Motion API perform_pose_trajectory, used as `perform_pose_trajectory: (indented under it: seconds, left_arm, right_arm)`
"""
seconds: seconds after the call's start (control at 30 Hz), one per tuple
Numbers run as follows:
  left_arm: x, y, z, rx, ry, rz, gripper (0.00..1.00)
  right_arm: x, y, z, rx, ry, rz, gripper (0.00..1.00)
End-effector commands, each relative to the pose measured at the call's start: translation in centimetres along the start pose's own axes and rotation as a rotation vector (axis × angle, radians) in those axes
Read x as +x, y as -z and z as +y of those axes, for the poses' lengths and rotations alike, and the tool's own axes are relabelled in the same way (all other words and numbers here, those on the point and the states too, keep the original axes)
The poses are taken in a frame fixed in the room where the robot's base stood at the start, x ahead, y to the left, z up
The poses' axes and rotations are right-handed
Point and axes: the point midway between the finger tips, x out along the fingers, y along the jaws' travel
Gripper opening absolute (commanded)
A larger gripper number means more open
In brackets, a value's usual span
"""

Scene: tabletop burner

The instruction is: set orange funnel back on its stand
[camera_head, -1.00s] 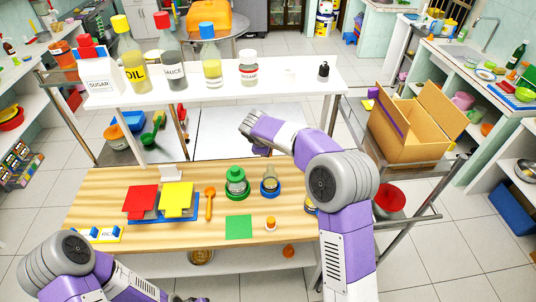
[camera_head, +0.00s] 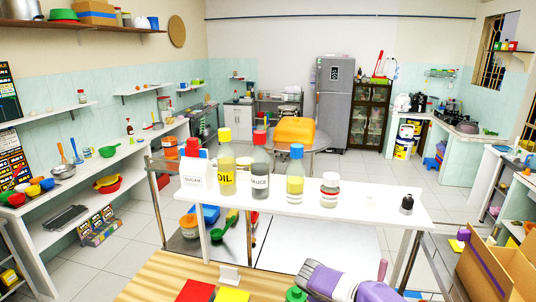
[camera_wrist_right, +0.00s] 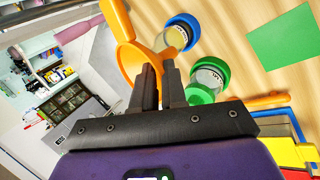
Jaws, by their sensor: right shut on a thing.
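The orange funnel (camera_wrist_right: 127,45) is between the fingers of my right gripper (camera_wrist_right: 158,78) in the right wrist view. The gripper is shut on it, and the funnel lies tilted beyond the fingertips, above the wooden table. The right fingers are not visible there. I cannot pick out the funnel's stand for certain in either view. My left gripper is not in view.
A blue-rimmed glass vessel (camera_wrist_right: 182,32) and a green-lidded jar (camera_wrist_right: 205,82) stand close to the right fingers. An orange spoon (camera_wrist_right: 265,101) and a green square (camera_wrist_right: 283,46) lie beyond. A white shelf (camera_head: 330,213) with several bottles runs behind the wooden table (camera_head: 160,280).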

Motion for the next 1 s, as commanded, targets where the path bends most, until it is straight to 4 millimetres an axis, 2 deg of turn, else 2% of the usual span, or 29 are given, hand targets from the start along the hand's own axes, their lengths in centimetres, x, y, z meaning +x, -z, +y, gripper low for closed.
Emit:
perform_pose_trajectory:
  seconds: [0.03, 0.3, 0.5, 0.7, 1.0]
  left_arm:
    - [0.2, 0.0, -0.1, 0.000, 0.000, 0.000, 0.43]
    - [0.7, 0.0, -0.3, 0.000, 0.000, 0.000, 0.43]
    - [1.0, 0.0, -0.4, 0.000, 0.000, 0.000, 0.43]
    - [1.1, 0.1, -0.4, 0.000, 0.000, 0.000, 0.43]
    - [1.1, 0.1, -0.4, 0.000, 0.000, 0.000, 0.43]
  right_arm:
    - [0.4, -0.6, -1.9, 0.036, 0.001, -0.030, 0.00]
    - [1.6, -5.7, -10.3, 0.326, 0.001, -0.214, 0.00]
    - [1.8, -9.7, -14.6, 0.509, 0.000, -0.325, 0.00]
    - [1.6, -11.6, -16.2, 0.592, -0.001, -0.369, 0.00]
    - [1.6, -11.7, -16.3, 0.601, 0.000, -0.373, 0.00]
